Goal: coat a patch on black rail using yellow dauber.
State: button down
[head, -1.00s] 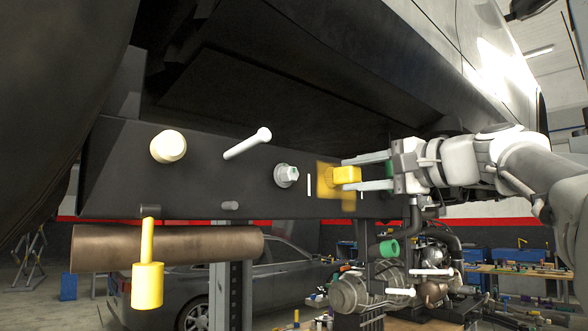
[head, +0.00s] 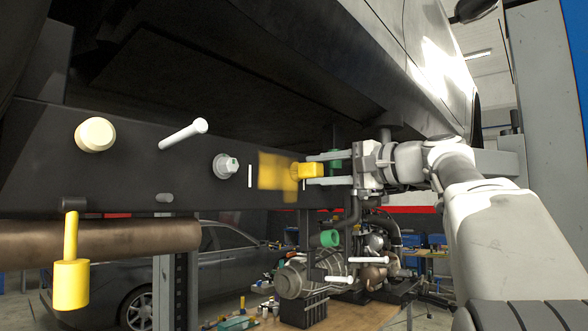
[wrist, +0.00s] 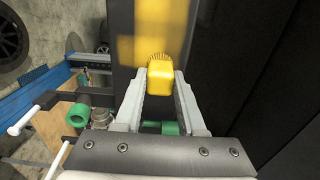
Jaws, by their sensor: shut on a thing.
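The black rail (head: 140,160) runs across the head view under the vehicle body. My gripper (head: 312,170) is shut on the yellow dauber (head: 306,171), a small yellow block. In the wrist view the dauber (wrist: 161,80) sits between the two fingers, its bristled end toward the rail (wrist: 150,15). A yellow coated patch (head: 272,171) shows on the rail just left of the dauber. It also shows in the wrist view (wrist: 140,35). Whether the bristles touch the rail is hard to tell. A thin white mark (head: 250,175) stands at the patch's left edge.
A bolt (head: 225,166), a white pin (head: 183,134) and a cream round knob (head: 95,134) stick out of the rail. A yellow hanging tool (head: 71,270) and a brown pipe (head: 140,236) are at left. Green sleeves (head: 329,238) and engine parts lie below my gripper.

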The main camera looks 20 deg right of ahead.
aim_at(322, 170)
jog(key=shift+w+d, duration=0.25)
jog(key=shift+d, duration=0.1)
jog(key=shift+s, duration=0.1)
jog(key=shift+v, duration=2.9)
jog(key=v, duration=0.3)
